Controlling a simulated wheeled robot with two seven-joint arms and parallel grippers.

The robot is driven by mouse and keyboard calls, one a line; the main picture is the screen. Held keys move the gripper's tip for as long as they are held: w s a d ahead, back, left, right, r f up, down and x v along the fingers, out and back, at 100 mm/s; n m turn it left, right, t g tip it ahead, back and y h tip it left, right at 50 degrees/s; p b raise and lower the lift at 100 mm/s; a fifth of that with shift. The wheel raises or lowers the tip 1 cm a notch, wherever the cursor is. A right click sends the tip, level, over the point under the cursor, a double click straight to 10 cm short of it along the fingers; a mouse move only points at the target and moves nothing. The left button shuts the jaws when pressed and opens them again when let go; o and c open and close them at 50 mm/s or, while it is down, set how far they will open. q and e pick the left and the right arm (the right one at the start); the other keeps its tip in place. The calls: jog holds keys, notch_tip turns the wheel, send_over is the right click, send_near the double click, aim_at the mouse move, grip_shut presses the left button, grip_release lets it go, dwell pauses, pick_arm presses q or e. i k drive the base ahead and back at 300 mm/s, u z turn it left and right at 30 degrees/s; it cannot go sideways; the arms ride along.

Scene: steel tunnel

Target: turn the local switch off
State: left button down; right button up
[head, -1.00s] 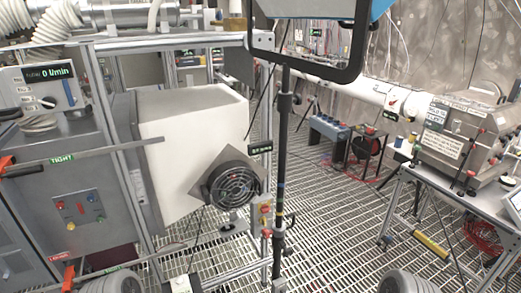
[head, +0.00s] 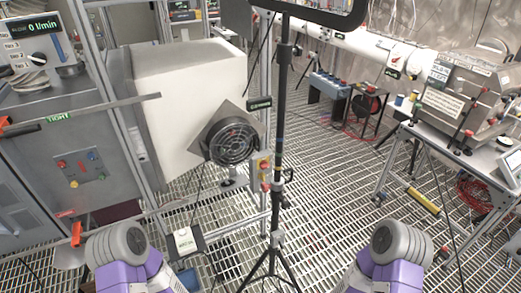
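A small yellow box with red parts (head: 264,171) is fixed to the metal frame post, just right of the black round fan (head: 231,139). It looks like a switch, but its label and knob position are too small to read. A grey panel with red, yellow and blue buttons (head: 81,168) is on the cabinet at left. Rounded grey and purple links of my two arms show at the bottom left and bottom right. Neither of my grippers is in view.
A black stand (head: 278,150) with tripod legs rises in front of the yellow box's right side. A white box (head: 178,100) carries the fan. Red-ended levers stick out at left. A bench (head: 455,160) with a steel chamber stands at right. Open grating floor (head: 325,200) lies between.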

aim_at(264, 164)
jog(key=z, duration=0.1)
jog(key=k, duration=0.45)
jog(key=u, duration=1.05)
jog(key=i, duration=0.65)
jog(key=z, duration=0.25)
